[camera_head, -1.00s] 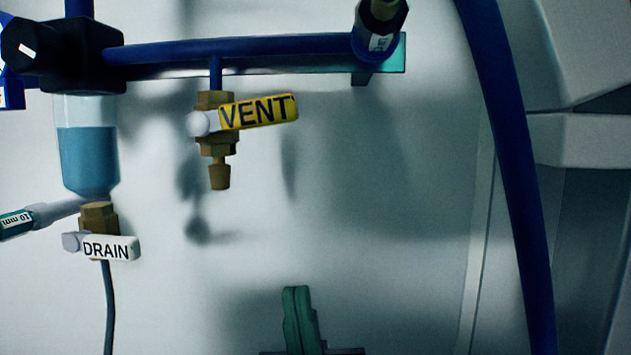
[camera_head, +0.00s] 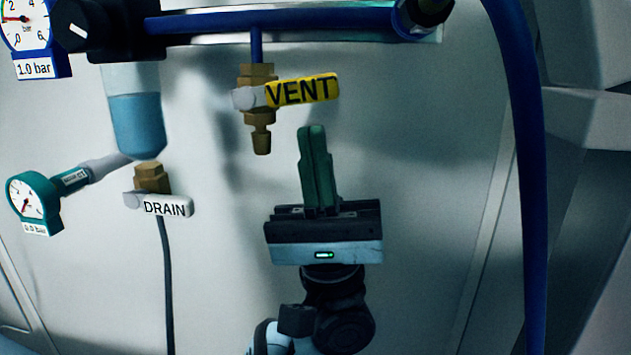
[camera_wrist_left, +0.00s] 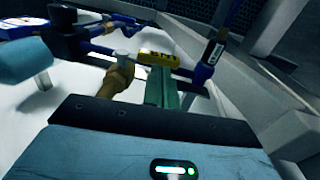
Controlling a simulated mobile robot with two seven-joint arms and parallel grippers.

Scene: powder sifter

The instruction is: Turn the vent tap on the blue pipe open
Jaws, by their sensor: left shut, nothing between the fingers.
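The vent tap has a yellow handle (camera_head: 302,90) marked VENT, on a brass body (camera_head: 259,110) hanging from the blue pipe (camera_head: 270,22). The handle points right, nearly level with its free end slightly up. My left gripper (camera_head: 312,130) is shut and empty, its green fingers pointing up just below the handle. A small gap shows between fingertips and handle in the head view. In the left wrist view the yellow handle (camera_wrist_left: 158,58) shows just beyond the fingers (camera_wrist_left: 162,90); I cannot tell the depth gap. My right gripper is not in view.
A white DRAIN tap (camera_head: 167,206) hangs below the blue bowl (camera_head: 137,123) at left. A 1.0 bar gauge (camera_head: 28,28) and a teal gauge (camera_head: 33,200) stand further left. A thick blue hose (camera_head: 528,170) runs down the right. The panel between tap and hose is clear.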

